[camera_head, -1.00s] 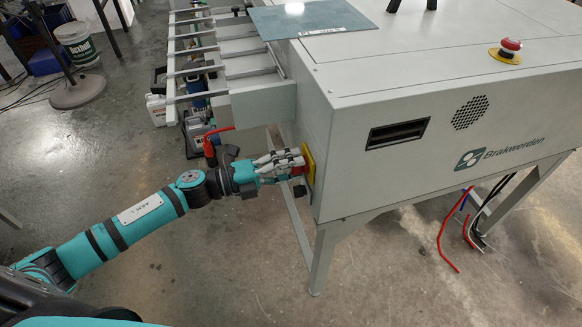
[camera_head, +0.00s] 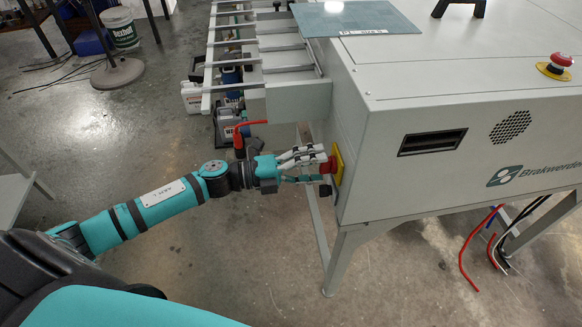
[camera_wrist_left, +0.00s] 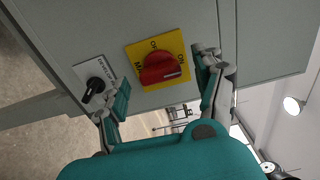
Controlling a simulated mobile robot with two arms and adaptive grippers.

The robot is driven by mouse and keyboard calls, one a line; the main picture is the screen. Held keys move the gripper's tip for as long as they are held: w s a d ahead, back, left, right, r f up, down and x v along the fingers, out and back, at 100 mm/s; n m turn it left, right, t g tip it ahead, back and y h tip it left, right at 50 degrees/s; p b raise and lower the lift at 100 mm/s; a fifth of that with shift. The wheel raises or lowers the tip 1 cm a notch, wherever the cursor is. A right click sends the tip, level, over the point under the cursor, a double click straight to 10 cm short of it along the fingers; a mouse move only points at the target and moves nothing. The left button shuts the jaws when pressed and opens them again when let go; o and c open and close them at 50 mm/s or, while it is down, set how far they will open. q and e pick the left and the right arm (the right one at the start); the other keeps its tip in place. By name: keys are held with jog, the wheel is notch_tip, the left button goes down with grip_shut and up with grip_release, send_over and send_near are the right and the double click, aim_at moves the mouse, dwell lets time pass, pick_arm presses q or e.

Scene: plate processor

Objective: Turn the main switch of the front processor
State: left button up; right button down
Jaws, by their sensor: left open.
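The main switch is a red rotary knob (camera_wrist_left: 163,68) on a yellow plate (camera_wrist_left: 181,49) with black lettering. In the head view the red knob (camera_head: 329,165) sticks out of the grey processor's left side, in front of its yellow plate (camera_head: 339,165). My left gripper (camera_head: 321,166) is at the knob, fingers pointing toward the panel. In the left wrist view my left gripper (camera_wrist_left: 164,86) has its fingers spread, one on each side of the knob. A gap shows between each fingertip and the knob; I cannot tell the depth. My right gripper is not in view.
A black knob on a white label (camera_wrist_left: 93,71) sits beside the yellow plate, close to one finger. The processor (camera_head: 440,150) carries a red emergency button (camera_head: 560,61) on top. Bottles (camera_head: 195,97) stand under its rack. Floor (camera_head: 240,260) before the arm is clear.

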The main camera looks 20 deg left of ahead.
pick_arm(q)
jog(key=v, duration=1)
jog(key=shift+s+a, duration=0.25)
jog(key=shift+a, duration=0.05)
